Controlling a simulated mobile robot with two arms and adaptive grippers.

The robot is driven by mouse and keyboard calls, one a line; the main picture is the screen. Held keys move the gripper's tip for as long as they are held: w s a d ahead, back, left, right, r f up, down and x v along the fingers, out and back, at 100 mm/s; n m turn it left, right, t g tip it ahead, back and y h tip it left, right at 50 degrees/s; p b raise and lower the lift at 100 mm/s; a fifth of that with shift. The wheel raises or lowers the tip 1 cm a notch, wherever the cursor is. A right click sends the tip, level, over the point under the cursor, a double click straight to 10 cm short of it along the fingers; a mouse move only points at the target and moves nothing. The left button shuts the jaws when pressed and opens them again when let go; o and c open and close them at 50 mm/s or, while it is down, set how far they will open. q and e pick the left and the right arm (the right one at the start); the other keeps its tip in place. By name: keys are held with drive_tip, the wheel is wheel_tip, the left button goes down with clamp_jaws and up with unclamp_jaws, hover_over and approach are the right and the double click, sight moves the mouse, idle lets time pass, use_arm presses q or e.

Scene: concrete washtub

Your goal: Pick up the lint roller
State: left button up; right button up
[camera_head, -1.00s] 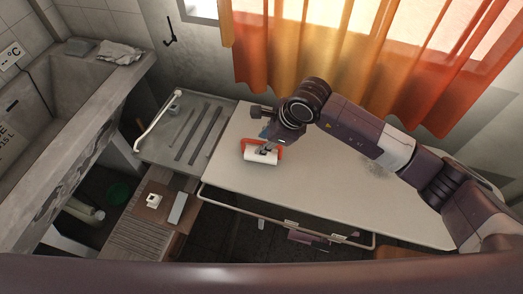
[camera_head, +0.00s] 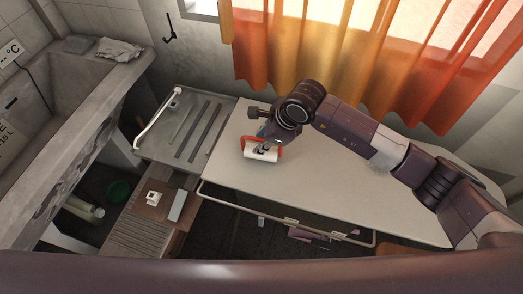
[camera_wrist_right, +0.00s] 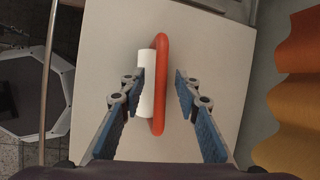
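The lint roller, with a white roll and a red-orange frame, lies near the left end of the pale table (camera_head: 330,185). In the head view the lint roller (camera_head: 261,154) is just below my right gripper (camera_head: 262,146), which partly covers it. In the right wrist view the lint roller (camera_wrist_right: 147,85) stands upright in the picture between the blue fingers of my right gripper (camera_wrist_right: 162,82). The left finger overlaps the white roll in the picture; the right finger is apart from the red frame. The fingers are spread. My left gripper is not in view.
A grey metal surface with dark bars (camera_head: 192,132) and a white bent tube (camera_head: 157,120) adjoins the table's left end. A wooden stool (camera_head: 150,215) holds small items. A concrete washtub (camera_head: 80,110) stands left. Orange curtains (camera_head: 350,60) hang behind. Most of the tabletop is clear.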

idle(0.4)
clamp_jaws()
